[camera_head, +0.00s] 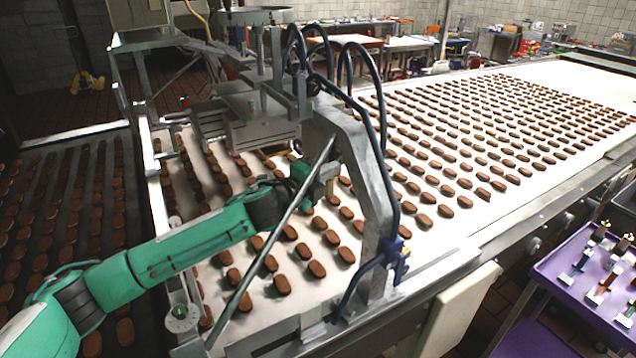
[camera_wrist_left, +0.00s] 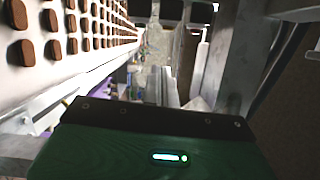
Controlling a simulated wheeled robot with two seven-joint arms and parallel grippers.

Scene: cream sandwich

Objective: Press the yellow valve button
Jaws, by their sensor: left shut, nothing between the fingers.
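My green left arm reaches in from the lower left in the head view. My left gripper (camera_head: 326,172) is at the grey metal frame (camera_head: 352,165) that stands over the conveyor, partly hidden behind a slanted rod. It is shut, with nothing held. I cannot make out the yellow valve button in either view. A blue valve fitting (camera_head: 393,256) sits low on the frame's front side, below my gripper. My right gripper is not in view.
The white conveyor (camera_head: 455,232) carries rows of brown biscuits. Blue hoses (camera_head: 385,100) loop over the frame. A dark belt (camera_head: 58,250) with biscuits lies at left. A purple cart (camera_head: 560,268) with small tools stands at lower right. Metal posts crowd my wrist.

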